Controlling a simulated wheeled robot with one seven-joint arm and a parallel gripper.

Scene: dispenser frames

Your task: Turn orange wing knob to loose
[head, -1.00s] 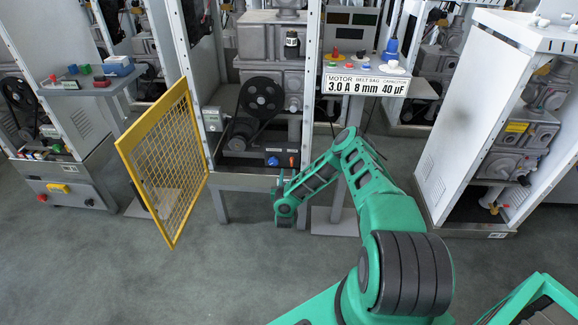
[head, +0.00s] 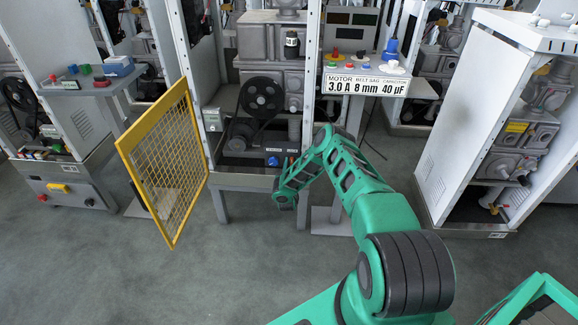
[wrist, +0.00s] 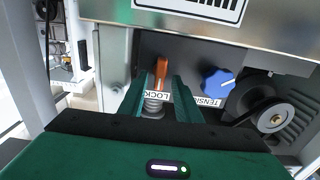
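The orange wing knob (wrist: 160,72) shows in the wrist view, with its wing pointing roughly up and down in the picture. A white label reading LOCK (wrist: 155,93) sits just below it, upside down. My gripper (wrist: 159,88) is open, with one green finger on each side of the knob; I cannot tell whether either touches it. A blue knob (wrist: 217,82) with a TENSION label is to the right. In the head view the blue knob (head: 273,161) shows at the machine's base, and my arm hides the orange knob.
A dark pulley (wrist: 275,117) is right of the blue knob. A metal panel (wrist: 205,28) overhangs the knobs. In the head view a yellow mesh guard (head: 165,165) stands swung open at left. A motor, belt and capacitor sign (head: 366,84) is at right. Floor in front is clear.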

